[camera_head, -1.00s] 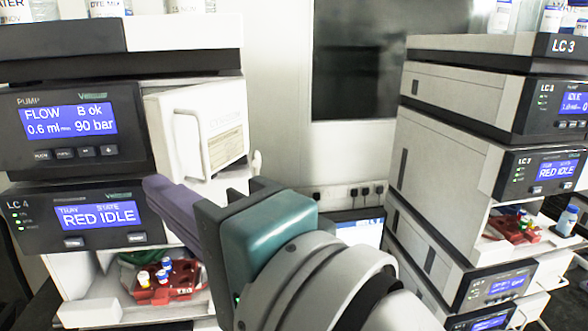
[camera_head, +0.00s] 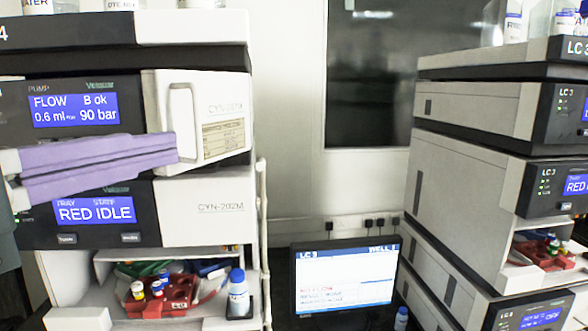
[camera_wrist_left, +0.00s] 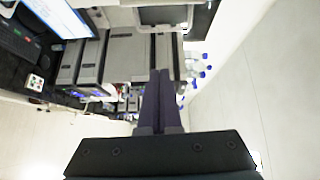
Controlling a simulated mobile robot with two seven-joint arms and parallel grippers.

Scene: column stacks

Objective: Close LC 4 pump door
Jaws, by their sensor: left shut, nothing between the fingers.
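The LC 4 pump (camera_head: 130,100) is in the left stack in the head view, its display showing flow and 90 bar. Its white pump door (camera_head: 222,105), with a loop handle (camera_head: 186,115) near its left edge, is right of the display. The door looks at most slightly ajar; I cannot tell if it is fully shut. My left gripper (camera_head: 175,149) comes in from the left with purple fingers pressed together and empty. Its tips overlap the door's lower left corner; contact is unclear. In the left wrist view its fingers (camera_wrist_left: 160,75) also show shut. My right gripper is not in view.
Below the pump is a module (camera_head: 205,208) reading RED IDLE, then an open bay with a red vial tray (camera_head: 172,292) and a blue-capped bottle (camera_head: 238,292). A monitor (camera_head: 345,277) stands between the stacks. The LC 3 stack (camera_head: 470,180) is at right.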

